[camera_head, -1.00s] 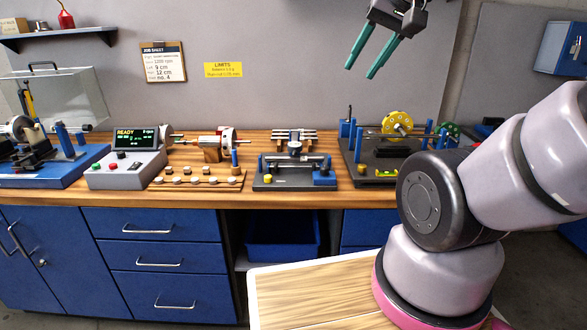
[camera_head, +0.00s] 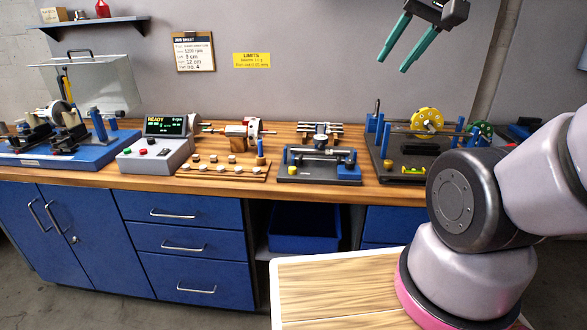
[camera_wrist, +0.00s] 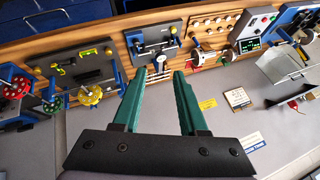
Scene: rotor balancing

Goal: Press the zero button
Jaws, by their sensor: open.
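I cannot read a zero label on any button. My gripper (camera_head: 392,54) is open and empty, high above the bench and apart from everything. Its green fingers also show in the wrist view (camera_wrist: 160,72).
The wooden bench (camera_head: 230,184) also holds a blue balancing machine (camera_head: 30,158), a rack of small weights (camera_head: 222,173) and a dark stand with a yellow wheel (camera_head: 427,120). A job sheet (camera_head: 193,52) and yellow limits label (camera_head: 251,60) hang behind.

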